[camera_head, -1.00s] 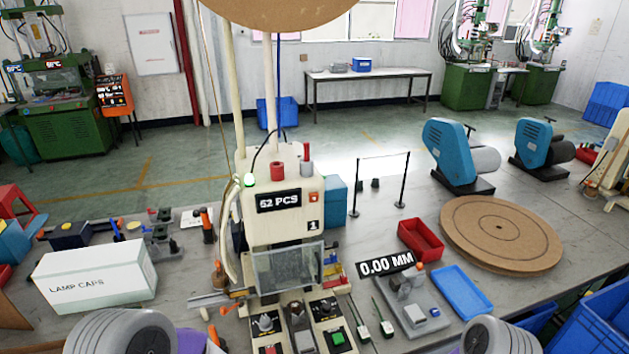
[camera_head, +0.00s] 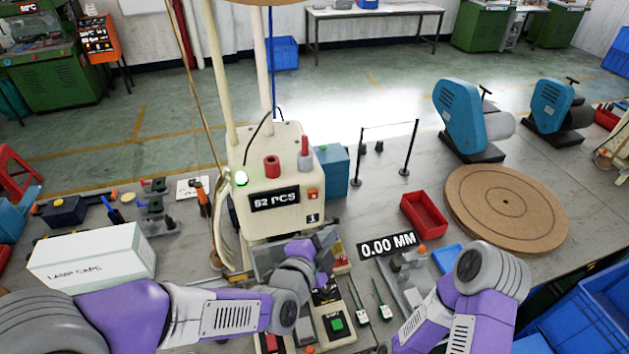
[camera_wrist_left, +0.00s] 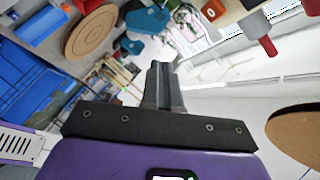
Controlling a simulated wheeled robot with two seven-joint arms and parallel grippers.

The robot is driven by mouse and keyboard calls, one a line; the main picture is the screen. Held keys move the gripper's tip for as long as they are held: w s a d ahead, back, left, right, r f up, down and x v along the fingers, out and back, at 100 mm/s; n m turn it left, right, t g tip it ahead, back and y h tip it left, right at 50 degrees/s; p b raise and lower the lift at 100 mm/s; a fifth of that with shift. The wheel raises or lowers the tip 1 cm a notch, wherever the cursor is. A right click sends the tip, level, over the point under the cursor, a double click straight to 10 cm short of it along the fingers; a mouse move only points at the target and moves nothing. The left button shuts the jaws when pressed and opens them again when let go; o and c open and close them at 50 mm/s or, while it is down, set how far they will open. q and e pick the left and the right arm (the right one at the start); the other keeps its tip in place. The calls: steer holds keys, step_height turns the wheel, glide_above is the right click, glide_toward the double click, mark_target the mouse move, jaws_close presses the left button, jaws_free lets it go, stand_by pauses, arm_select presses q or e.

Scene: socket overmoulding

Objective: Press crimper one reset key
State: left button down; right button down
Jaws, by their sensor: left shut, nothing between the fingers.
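Crimper one (camera_head: 270,170) is the cream machine marked "1" in the middle of the head view. My right gripper is out of frame.
The lamp caps box (camera_head: 92,257) stands left of crimper one. A red tray (camera_head: 424,213), a 0.00 MM display (camera_head: 388,245) and a round brown board (camera_head: 505,208) lie to the right. A green button (camera_head: 337,324) shows below my left wrist.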

mark_target(313, 194)
arm_select(q)
steer(key=w+a+b, duration=0.1)
steer(key=w+a, duration=0.1)
steer(key=w, duration=0.5)
steer(key=shift+w+a+b, duration=0.35)
steer(key=shift+w, duration=0.05)
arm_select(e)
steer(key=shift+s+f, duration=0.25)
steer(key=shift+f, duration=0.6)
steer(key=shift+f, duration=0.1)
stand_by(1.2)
arm_select(q)
steer(key=shift+w+a+b, duration=0.15)
steer(key=shift+w+b, duration=0.2)
steer(key=shift+w, duration=0.05)
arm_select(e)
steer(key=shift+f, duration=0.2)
